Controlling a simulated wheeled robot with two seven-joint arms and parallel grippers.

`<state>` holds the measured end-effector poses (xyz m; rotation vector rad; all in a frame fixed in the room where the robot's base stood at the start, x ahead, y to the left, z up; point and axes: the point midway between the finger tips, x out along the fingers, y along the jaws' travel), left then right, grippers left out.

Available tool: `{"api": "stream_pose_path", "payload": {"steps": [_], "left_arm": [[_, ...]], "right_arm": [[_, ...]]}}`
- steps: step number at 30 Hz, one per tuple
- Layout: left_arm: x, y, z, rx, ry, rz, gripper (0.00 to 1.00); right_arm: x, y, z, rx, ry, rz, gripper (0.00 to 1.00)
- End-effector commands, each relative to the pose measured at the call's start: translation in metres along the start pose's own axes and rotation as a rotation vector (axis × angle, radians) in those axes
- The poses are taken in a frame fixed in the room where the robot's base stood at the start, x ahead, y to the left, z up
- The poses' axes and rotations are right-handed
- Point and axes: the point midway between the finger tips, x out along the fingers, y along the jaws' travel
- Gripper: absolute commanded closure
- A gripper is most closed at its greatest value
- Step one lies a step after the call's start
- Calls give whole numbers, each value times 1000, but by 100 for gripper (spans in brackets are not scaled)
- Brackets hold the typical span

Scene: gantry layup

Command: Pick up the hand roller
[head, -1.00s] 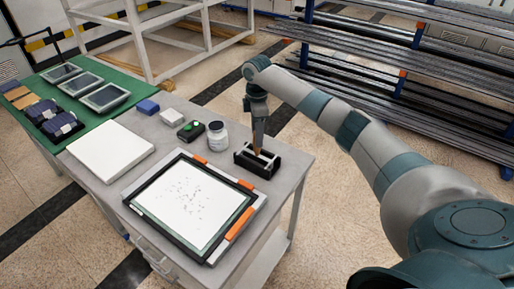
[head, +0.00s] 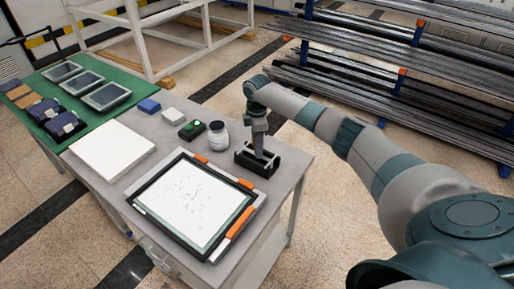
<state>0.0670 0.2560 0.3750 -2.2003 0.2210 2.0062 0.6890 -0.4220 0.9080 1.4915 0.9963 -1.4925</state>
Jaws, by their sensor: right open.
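The hand roller sits in a black cradle (head: 270,166) at the right end of the grey table. Its handle, at the middle of the cradle, is now mostly hidden by my gripper. My right gripper (head: 259,152) points straight down over the cradle, with its fingertips at the handle. It is open; the fingers are small and I cannot see whether they touch the handle. My left gripper is not in view.
A white jar (head: 217,134) stands close left of the cradle, beside a dark box with a green light (head: 192,130). A black-framed board with a white sheet (head: 190,205) lies in front. A white slab (head: 112,150) lies left. A rack of bars (head: 350,90) stands behind my arm.

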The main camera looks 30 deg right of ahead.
Motion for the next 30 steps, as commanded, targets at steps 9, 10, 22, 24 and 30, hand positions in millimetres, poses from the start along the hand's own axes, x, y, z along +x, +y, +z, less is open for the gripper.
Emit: {"api": "stream_pose_path", "payload": {"steps": [9, 10, 22, 24, 30], "left_arm": [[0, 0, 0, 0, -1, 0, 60], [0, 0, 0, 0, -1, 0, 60], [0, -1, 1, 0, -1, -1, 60], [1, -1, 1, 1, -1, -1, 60], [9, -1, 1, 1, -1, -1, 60]], "right_arm": [[0, 0, 0, 0, 0, 0, 66], [0, 0, 0, 0, 0, 0, 73], [-2, 0, 0, 0, 1, 1, 100], [-3, 0, 0, 0, 1, 1, 100], [-14, 1, -1, 0, 3, 2, 100]]}}
